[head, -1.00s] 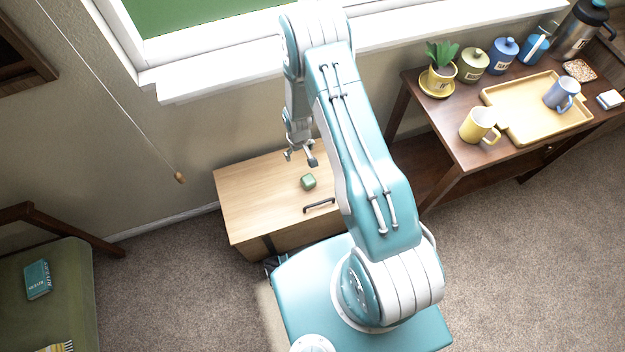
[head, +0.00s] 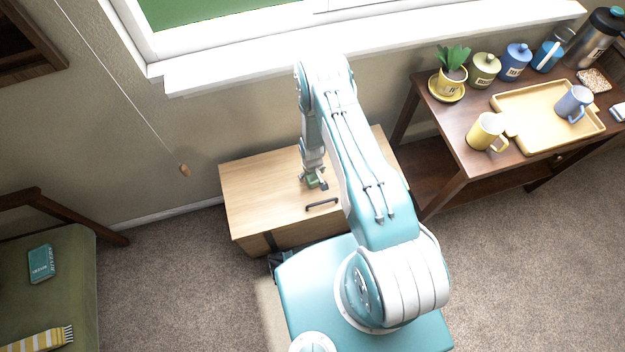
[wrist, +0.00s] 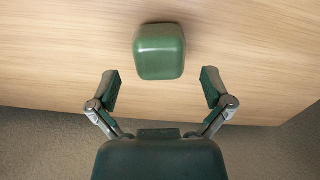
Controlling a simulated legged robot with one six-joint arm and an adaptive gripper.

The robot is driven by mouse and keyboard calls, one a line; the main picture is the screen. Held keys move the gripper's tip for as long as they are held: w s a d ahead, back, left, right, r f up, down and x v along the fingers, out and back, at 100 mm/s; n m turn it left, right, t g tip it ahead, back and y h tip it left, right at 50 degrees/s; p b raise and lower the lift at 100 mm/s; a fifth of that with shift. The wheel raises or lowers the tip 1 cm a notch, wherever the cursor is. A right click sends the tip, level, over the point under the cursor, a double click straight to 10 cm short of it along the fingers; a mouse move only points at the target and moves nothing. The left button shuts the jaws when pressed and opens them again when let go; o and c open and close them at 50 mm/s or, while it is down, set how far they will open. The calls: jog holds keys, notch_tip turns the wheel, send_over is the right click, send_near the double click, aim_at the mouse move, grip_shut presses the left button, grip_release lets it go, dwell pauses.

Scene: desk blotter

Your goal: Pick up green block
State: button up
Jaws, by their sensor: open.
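The green block (wrist: 160,52) has rounded edges and rests on the light wooden top. In the wrist view it lies just beyond the fingertips, centred across the gap between them. My gripper (wrist: 160,90) is open and empty, with one finger on each side of the gap. In the head view my gripper (head: 315,186) is low over the cabinet top, right at the block (head: 313,179), which it partly covers. I cannot tell the exact height of the fingers above the wood.
The wooden cabinet (head: 260,190) has a dark handle (head: 322,204) at its front; its left part is bare. A window sill (head: 240,72) runs behind. At the right a dark table (head: 455,120) holds a tray (head: 535,137), mugs, jars and a potted plant (head: 450,74).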

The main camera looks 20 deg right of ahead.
aim_at(312, 177)
jog(key=shift+f, duration=1.9)
jog(key=c, duration=1.3)
jog(key=shift+o, duration=0.2)
jog(key=shift+r, duration=0.5)
notch_tip(312, 177, up, 2)
jog(key=s+a+r, duration=0.2)
jog(key=s+r, duration=0.3)
jog(key=s, duration=0.1)
jog(key=s+a+r, duration=0.2)
jog(key=s+r, duration=0.3)
jog(key=s, duration=0.2)
jog(key=shift+s+a, duration=0.15)
jog(key=shift+a, duration=0.15)
